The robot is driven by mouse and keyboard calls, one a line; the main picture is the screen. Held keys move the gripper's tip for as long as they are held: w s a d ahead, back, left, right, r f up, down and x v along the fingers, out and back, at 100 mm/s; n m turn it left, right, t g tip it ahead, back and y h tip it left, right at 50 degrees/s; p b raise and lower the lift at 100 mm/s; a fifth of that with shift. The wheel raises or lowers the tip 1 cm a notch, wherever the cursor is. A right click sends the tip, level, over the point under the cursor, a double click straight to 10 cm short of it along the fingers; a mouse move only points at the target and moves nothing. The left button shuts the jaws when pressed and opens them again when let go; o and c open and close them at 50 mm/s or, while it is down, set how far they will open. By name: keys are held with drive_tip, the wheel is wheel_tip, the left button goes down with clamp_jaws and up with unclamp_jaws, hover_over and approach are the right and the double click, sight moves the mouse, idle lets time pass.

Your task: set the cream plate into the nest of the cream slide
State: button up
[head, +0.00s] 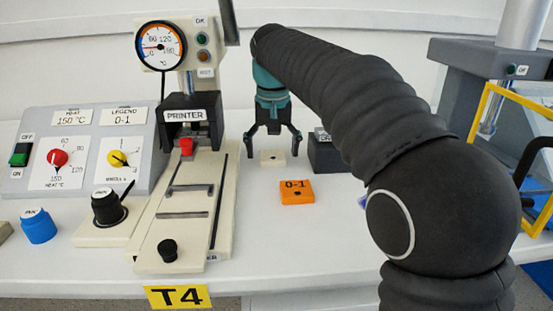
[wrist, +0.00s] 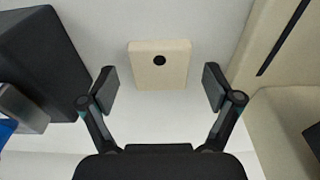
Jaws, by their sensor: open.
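The cream plate (head: 272,158) is a small square with a dark hole, lying flat on the white bench right of the printer. In the wrist view the cream plate (wrist: 160,66) lies ahead of my fingers, roughly centred between them. My gripper (head: 273,151) is above the plate, fingers apart and empty; its spread fingertips also show in the wrist view (wrist: 158,85). The cream slide (head: 184,215) runs forward from under the printer, with a black knob (head: 168,250) at its front end. Dark slots and bars mark its top; I cannot tell which is the nest.
An orange plate marked 0-1 (head: 297,192) lies in front of the cream plate. A dark block (head: 326,153) stands close on the right. The printer (head: 187,116) and control panel (head: 80,150) are left.

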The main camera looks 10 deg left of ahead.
drive_tip(key=c, duration=1.3)
drive_tip(key=shift+c, duration=0.2)
